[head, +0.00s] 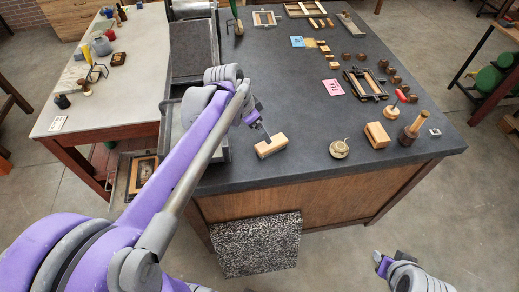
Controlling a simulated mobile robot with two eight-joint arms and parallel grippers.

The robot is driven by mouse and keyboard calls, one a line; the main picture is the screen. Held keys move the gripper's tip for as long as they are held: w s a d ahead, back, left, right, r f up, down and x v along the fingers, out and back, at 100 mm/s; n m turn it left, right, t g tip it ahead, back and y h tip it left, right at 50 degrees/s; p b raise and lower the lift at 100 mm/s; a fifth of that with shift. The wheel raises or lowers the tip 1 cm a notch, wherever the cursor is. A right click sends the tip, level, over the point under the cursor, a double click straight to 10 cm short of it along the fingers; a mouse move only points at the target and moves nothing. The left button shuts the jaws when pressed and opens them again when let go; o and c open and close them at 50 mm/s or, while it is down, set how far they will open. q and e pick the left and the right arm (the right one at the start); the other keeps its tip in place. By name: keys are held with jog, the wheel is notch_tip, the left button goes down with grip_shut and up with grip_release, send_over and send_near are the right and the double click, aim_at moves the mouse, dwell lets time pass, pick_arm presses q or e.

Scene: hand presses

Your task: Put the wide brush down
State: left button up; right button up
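The wide brush, as far as I can tell, is the pale wooden block (279,142) near the front edge of the dark worktop (320,178). My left gripper (268,138) reaches down to it from the upper left, and its thin finger meets the block. It looks shut on the block, though the far finger is hidden. The block is at or just above the worktop; I cannot tell whether it touches. My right gripper (386,262) is low at the lower right, off the worktop, with nothing seen in it; its finger opening is unclear.
A round pale pot (339,149), another wooden block (377,135) and a dark-headed wooden-handled tool (409,132) stand to the right. A pink card (333,88) and a framed form (364,84) lie behind. The worktop around the block is mostly clear. A pale table (125,95) stands left.

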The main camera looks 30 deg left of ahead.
pick_arm(q)
jog(key=s+d+f+n+t+y, duration=0.1)
jog(key=s+d+f+n, duration=0.2)
jog(key=s, duration=0.5)
jog(key=s+d+f+n+t+y, duration=0.1)
jog(key=s+d+f+n, duration=0.1)
jog(key=s, duration=0.6)
jog(key=shift+s+d+f+n, duration=0.4)
jog(key=shift+d+f, duration=0.4)
jog(key=shift+d, duration=0.45)
